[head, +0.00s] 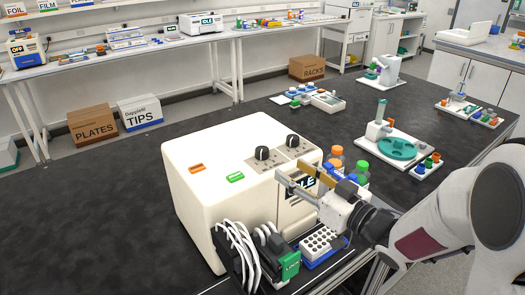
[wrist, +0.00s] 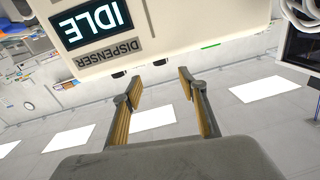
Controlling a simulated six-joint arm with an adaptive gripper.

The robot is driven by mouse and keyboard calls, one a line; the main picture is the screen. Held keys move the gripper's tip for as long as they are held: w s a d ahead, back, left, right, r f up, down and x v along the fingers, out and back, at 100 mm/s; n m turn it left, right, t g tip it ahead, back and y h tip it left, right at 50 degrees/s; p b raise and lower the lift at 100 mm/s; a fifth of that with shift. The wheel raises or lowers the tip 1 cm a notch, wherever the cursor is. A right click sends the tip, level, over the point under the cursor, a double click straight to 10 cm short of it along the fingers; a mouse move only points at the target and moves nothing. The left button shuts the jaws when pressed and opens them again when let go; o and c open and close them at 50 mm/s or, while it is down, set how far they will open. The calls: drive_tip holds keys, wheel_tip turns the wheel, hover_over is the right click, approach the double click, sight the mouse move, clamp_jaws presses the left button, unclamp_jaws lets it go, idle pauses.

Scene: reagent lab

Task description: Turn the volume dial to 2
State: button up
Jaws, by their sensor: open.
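The dispenser (head: 215,205) is a large cream box on the dark bench. Two black dials, one at the left (head: 262,153) and one at the right (head: 292,141), stand on grey plates on its top. Their scale marks are too small to read, so I cannot tell which is the volume dial or its setting. My gripper (head: 290,172) is open and empty near the front top edge, apart from both dials.
An orange button (head: 197,168) and a green button (head: 236,177) are on the dispenser's top. Orange- and green-capped bottles (head: 360,172) stand just behind my gripper. A white tube rack (head: 318,242) and a cable-filled black unit (head: 250,255) stand in front. The bench left is clear.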

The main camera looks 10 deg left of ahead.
sight(267, 154)
drive_tip(key=shift+x, duration=6.05)
drive_tip(key=c, duration=1.1)
